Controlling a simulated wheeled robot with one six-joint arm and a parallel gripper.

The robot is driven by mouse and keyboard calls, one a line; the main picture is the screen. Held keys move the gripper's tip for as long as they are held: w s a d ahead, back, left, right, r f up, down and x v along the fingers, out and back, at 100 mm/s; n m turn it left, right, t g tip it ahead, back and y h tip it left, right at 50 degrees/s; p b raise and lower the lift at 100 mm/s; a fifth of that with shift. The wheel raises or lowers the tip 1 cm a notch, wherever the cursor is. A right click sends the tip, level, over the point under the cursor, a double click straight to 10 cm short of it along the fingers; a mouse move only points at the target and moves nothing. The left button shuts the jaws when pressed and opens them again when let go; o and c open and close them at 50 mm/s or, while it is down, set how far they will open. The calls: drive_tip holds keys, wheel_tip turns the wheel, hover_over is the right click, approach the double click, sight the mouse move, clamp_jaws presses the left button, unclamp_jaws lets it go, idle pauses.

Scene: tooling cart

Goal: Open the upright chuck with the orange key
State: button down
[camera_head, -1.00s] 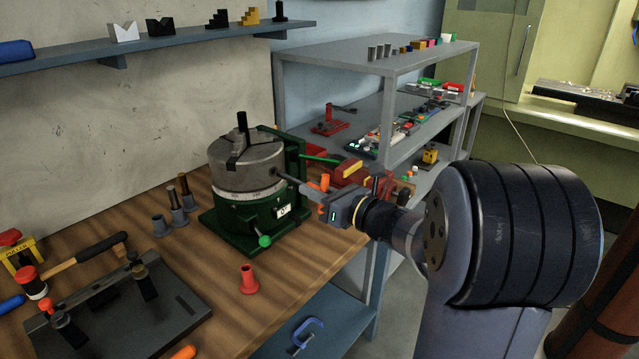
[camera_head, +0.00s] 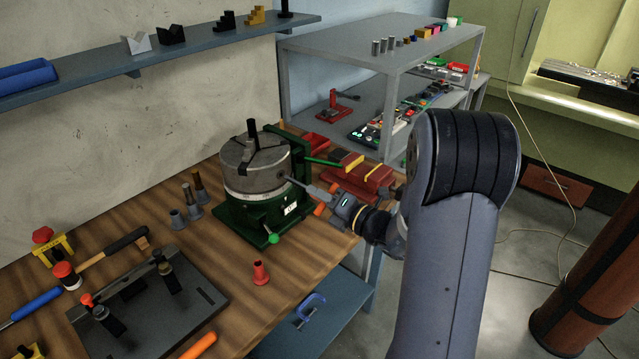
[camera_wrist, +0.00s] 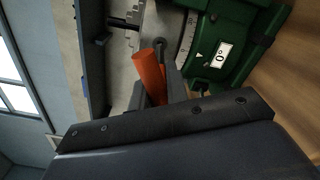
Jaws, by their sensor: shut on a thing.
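The upright chuck (camera_head: 252,177) is a grey steel cylinder with black jaws on top, mounted on a green rotary base (camera_head: 262,215) on the wooden bench. My gripper (camera_head: 318,191) is at its right side, shut on the orange key. The key's grey shank (camera_head: 298,184) reaches the socket in the chuck's side; how deep it sits I cannot tell. Part of its orange handle (camera_head: 320,209) shows below the fingers. In the wrist view the orange handle (camera_wrist: 149,72) crosses between the fingers (camera_wrist: 165,88), and the shank end meets the chuck's side (camera_wrist: 160,42).
A green-handled lever (camera_head: 322,161) and a red vise (camera_head: 358,178) stand close behind my gripper. A red cone-shaped piece (camera_head: 260,273) stands in front of the base. Grey tapered holders (camera_head: 185,213) stand left. A dark plate fixture (camera_head: 150,305) and a hammer (camera_head: 105,250) lie at front left.

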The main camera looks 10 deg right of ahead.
drive_tip(key=m+p, duration=0.4)
drive_tip(key=shift+r, duration=0.25)
drive_tip(key=shift+f+m+p, duration=0.2)
drive_tip(key=shift+m+p, duration=0.65)
drive_tip(key=shift+m, duration=0.15)
drive_tip(key=shift+w+a, duration=0.35)
drive_tip(key=shift+w, duration=0.1)
idle(0.3)
drive_tip(key=shift+w+a, duration=0.35)
drive_tip(key=shift+w, duration=0.15)
drive_tip(key=shift+f, duration=0.1)
idle(0.6)
